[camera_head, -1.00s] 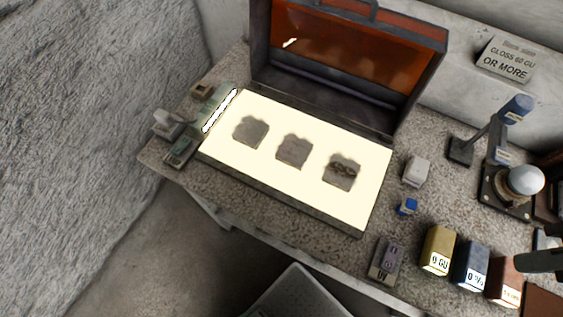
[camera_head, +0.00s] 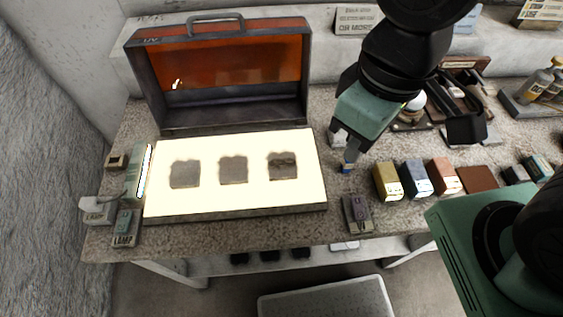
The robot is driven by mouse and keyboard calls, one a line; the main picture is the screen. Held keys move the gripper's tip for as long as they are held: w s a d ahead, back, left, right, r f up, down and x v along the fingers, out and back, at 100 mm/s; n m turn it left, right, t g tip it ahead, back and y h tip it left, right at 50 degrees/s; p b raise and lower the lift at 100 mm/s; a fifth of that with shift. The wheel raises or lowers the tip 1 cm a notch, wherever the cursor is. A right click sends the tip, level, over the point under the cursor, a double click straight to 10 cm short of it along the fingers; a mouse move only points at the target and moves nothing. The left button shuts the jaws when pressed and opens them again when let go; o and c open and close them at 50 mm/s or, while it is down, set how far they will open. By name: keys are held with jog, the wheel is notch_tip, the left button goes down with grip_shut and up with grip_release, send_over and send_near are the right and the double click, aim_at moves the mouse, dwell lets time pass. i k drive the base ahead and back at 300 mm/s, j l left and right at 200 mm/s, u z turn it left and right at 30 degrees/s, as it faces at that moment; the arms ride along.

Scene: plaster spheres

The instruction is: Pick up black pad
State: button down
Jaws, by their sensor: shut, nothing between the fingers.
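I cannot make out for sure which thing is the black pad. Candidates are a small dark block (camera_head: 515,174) at the right of the bench and a black piece (camera_head: 466,129) right of my gripper. My gripper (camera_head: 350,158) points down over the bench, just right of the light box. Its fingers are together with nothing held. The small blue block (camera_head: 347,169) is just below the fingertips, partly hidden; I cannot tell whether they touch.
The open light box (camera_head: 240,205) carries three grey squares. Gold (camera_head: 387,182), blue (camera_head: 416,179) and orange-brown (camera_head: 444,177) blocks stand right of my gripper. A purple-grey device (camera_head: 357,212) lies near the front edge. My arm hides part of the back.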

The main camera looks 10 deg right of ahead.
aim_at(515, 174)
jog(key=z, duration=1.6)
jog(key=i+l+u, duration=0.1)
jog(key=l+u, duration=0.2)
jog(key=l, duration=0.2)
